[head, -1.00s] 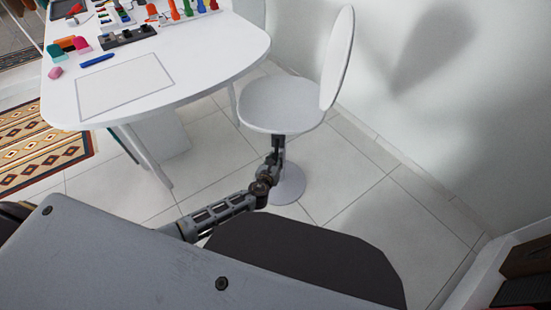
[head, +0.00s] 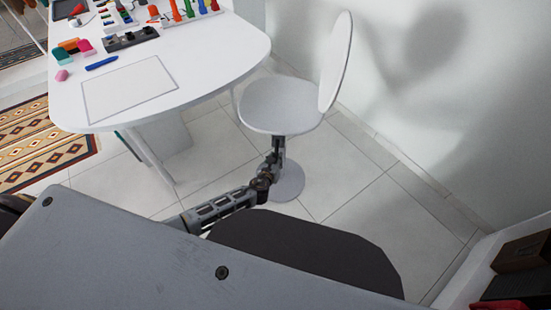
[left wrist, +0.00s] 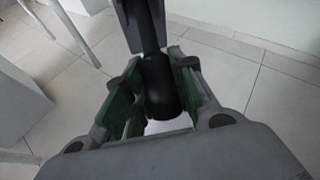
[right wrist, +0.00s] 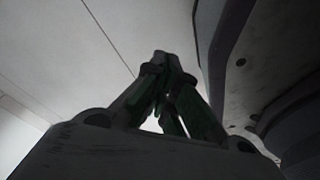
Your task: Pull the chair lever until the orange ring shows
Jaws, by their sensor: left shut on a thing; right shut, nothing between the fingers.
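The white chair (head: 280,105) stands beside the table on a round foot. My left arm reaches under its seat, with the left gripper (head: 277,152) just below the seat edge. In the left wrist view, the left gripper (left wrist: 160,78) is shut on a black cylindrical grip, which I take to be the chair lever (left wrist: 160,90); its shaft runs up out of the picture. No orange ring shows in any view. In the right wrist view, my right gripper (right wrist: 162,62) is shut and empty; it does not show in the head view.
A white table (head: 215,65) with tools, blocks and a blank sheet (head: 130,87) stands left of the chair. A patterned rug (head: 35,140) lies at the far left. The white wall (head: 450,120) is close behind the chair. Tiled floor is clear around the chair's foot.

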